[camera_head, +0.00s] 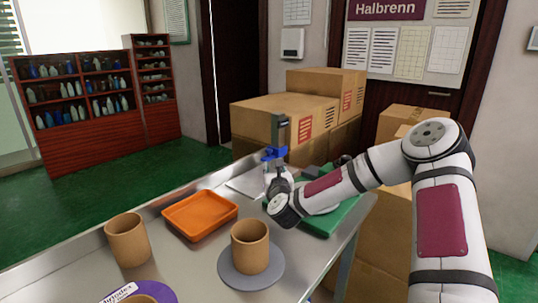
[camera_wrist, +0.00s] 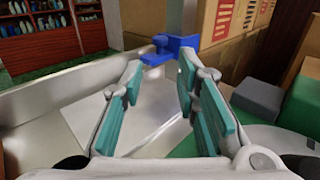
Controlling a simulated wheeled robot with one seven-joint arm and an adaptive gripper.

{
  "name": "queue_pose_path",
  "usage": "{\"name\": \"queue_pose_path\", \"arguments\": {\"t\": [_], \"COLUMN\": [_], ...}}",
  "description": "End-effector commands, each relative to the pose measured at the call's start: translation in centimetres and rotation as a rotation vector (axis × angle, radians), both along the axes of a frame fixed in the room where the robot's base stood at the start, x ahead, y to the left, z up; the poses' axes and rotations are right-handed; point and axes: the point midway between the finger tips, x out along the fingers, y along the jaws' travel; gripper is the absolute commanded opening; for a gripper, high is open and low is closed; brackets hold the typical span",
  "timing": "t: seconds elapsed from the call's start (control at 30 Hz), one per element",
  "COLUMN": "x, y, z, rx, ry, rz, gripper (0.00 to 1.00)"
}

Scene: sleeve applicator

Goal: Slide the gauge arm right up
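The blue gauge arm (camera_head: 273,153) sits on an upright grey post (camera_head: 281,130) near the far end of the metal table. In the wrist view the gauge arm (camera_wrist: 172,50) is a blue bracket with a knob on its left side, just beyond my fingertips. My gripper (camera_head: 278,178) is just below and in front of it in the head view. In the wrist view my gripper (camera_wrist: 162,76) has its teal-padded fingers apart with nothing between them. I see no contact with the gauge arm. The lower post is partly hidden by my gripper in the head view.
An orange tray (camera_head: 201,214), a tan cup (camera_head: 127,240) and another cup (camera_head: 250,246) on a grey disc (camera_head: 251,272) stand nearer on the table. A green base (camera_head: 325,221) lies under my arm. Cardboard boxes (camera_head: 255,121) are stacked behind the post.

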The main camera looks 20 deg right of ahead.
Motion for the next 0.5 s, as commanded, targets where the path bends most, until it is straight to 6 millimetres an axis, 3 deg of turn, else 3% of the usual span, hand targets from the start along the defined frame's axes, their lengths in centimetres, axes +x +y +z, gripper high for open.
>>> {"name": "queue_pose_path", "arguments": {"t": [0.17, 0.5], "x": [1.7, 7.9], "y": [-0.5, -2.4], "z": [0.0, 0.0], "rx": [0.005, 0.001], "ry": [-0.005, -0.003], "rz": [-0.003, -0.001], "gripper": [0.29, 0.29]}}
